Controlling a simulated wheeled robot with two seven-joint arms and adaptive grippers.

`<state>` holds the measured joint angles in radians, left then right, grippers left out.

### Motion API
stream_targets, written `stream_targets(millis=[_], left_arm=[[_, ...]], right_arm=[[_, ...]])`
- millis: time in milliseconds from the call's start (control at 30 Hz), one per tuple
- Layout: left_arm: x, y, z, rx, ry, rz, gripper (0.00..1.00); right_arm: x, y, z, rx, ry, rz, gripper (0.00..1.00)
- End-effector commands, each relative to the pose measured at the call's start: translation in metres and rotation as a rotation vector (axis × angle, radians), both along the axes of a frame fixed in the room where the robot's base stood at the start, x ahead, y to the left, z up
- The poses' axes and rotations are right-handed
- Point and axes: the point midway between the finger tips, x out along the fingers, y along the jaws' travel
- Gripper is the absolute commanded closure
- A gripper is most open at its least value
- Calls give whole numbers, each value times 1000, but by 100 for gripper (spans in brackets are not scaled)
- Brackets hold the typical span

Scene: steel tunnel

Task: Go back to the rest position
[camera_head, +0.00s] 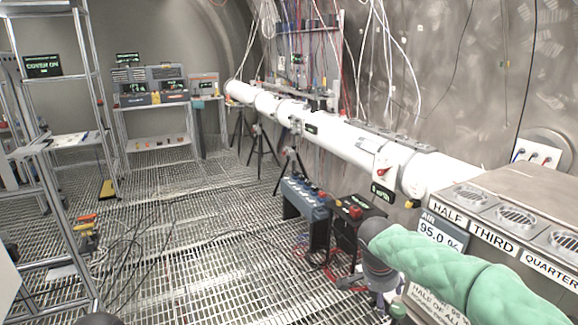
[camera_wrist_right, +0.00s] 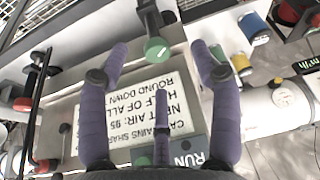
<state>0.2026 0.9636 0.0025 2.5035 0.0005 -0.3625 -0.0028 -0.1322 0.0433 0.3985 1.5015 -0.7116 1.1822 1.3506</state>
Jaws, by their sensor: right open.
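My right arm, in a green quilted sleeve, reaches in from the lower right in the head view. My right gripper (camera_head: 380,292) hangs at its end beside the front of the metal cabinet (camera_head: 515,215), partly hidden by the wrist. In the right wrist view the purple fingers of this gripper (camera_wrist_right: 160,62) are spread open and hold nothing. A green round knob (camera_wrist_right: 157,50) shows between the fingertips, apart from them as far as I can tell. Below it is a printed card (camera_wrist_right: 135,108) and a green RUN label (camera_wrist_right: 188,160).
The cabinet has HALF, THIRD and QUARTER vents and an AIR 95.0 % display (camera_head: 440,233). A long white pipe (camera_head: 340,138) runs along the right wall. A blue-grey box (camera_head: 306,200) stands below it. Metal shelving (camera_head: 50,160) is at left. Open grating floor (camera_head: 200,230) lies between.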

Motion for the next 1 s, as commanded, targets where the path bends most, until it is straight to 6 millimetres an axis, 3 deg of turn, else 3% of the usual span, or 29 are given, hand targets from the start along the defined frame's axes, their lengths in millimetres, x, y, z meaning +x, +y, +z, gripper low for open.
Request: stream_targets(millis=[33,267,467,600,800,1000], left_arm=[[0,0,0,0,0,0,60],[0,0,0,0,0,0,60],[0,0,0,0,0,0,60],[0,0,0,0,0,0,60],[0,0,0,0,0,0,60],[0,0,0,0,0,0,60]], right_arm=[[1,10,-29,25,38,56,36],[-13,72,-164,212,148,369,36],[-62,125,-275,396,177,580,36],[-111,154,-337,495,161,677,36],[-184,174,-395,544,128,756,36],[-230,176,-417,522,118,799,36]])
